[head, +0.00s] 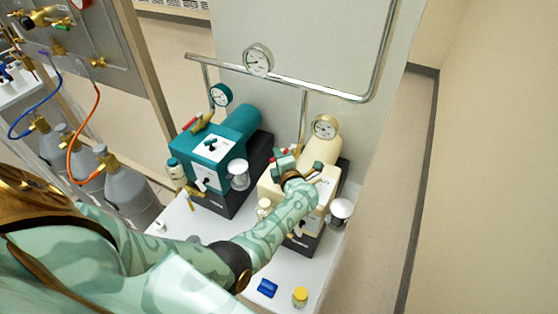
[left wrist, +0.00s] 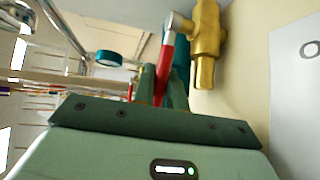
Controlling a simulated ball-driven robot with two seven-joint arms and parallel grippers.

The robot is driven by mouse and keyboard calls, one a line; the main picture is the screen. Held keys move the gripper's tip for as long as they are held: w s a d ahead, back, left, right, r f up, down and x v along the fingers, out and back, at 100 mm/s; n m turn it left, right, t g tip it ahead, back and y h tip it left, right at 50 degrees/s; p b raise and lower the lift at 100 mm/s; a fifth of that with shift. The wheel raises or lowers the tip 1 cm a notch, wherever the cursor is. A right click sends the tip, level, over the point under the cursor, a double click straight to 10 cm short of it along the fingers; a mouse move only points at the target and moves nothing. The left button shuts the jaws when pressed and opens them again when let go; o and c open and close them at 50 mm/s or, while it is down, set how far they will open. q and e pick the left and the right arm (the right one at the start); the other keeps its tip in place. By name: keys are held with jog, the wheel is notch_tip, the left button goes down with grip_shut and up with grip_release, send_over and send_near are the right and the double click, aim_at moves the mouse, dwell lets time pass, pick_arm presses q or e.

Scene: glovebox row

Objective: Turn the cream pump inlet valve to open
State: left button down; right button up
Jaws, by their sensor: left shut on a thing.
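The cream pump (head: 320,151) stands on the white bench beside the teal pump. My left gripper (head: 283,163) is at its upper left side, and my forearm hides part of the pump's front. In the left wrist view, a brass valve (left wrist: 207,45) sits against the cream surface. Its lever has a silver root and a red grip (left wrist: 166,55). My left gripper (left wrist: 164,88) is shut on the red grip, between its green fingers. The lever's exact angle to the pipe is hard to tell. My right gripper is not in view.
The teal pump (head: 222,143) with its own red-handled valve stands close on the left. Glass jars (head: 340,210) sit at the pumps' fronts. A blue item (head: 267,288) and a yellow-lidded jar (head: 300,297) lie on the front bench. Grey cylinders (head: 117,178) stand at left.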

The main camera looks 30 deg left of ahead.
pick_arm(q)
jog(key=shift+s+f, duration=0.1)
jog(key=shift+f, duration=0.05)
jog(key=c, duration=1.4)
grip_release()
jog(key=shift+c, duration=0.2)
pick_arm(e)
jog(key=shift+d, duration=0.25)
